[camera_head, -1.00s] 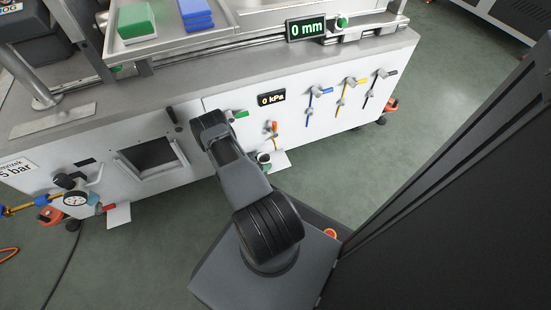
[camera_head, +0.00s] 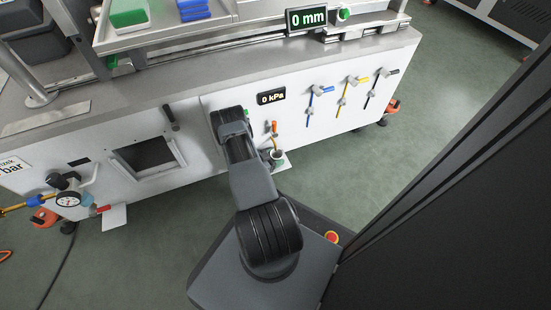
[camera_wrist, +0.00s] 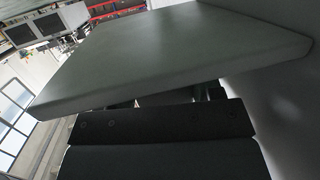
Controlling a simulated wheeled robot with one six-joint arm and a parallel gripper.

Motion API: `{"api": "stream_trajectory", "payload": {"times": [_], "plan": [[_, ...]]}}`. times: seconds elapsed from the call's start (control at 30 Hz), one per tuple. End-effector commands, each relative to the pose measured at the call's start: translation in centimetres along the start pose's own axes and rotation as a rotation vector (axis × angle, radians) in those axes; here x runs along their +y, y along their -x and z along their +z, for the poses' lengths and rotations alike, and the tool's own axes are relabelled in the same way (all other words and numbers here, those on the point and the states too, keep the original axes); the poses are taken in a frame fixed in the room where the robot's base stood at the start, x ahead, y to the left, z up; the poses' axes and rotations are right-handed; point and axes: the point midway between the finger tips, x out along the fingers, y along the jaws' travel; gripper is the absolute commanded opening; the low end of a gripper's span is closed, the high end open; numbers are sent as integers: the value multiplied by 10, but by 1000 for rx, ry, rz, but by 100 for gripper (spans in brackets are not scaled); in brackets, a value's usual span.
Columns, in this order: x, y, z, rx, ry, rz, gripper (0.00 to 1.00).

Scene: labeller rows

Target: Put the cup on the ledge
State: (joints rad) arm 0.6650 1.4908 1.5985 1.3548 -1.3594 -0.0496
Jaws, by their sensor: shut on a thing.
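The cup (camera_head: 277,155), small with a pale rim and dark inside, shows just right of my arm's far end in the head view, against the white front panel. My gripper (camera_wrist: 160,125) shows as dark parts at the bottom of the wrist view; its fingertips are hidden. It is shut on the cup. A pale flat plate (camera_head: 284,163) juts out at the foot of the panel, close by the cup; I cannot tell whether this is the ledge or whether the cup touches it. A large grey slab (camera_wrist: 150,50) fills the middle of the wrist view.
Coloured valve handles, including an orange one (camera_head: 274,128), stick out from the panel near the cup. A gauge (camera_head: 68,199) and a square opening (camera_head: 148,157) are further left. Green floor (camera_head: 400,165) is free in front of the machine's right part.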

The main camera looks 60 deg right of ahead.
Motion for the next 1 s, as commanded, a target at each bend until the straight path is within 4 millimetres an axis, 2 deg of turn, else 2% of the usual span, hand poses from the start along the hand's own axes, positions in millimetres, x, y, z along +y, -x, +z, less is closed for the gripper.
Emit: {"api": "stream_trajectory", "payload": {"times": [0.2,0.23,0.5,0.8,1.0], "plan": [[0,0,4,0,1,0,37],[0,0,4,0,1,0,62],[0,0,3,0,0,0,86],[0,1,-2,0,-1,0,86],[-1,33,-3,-1,3,-5,86]]}}
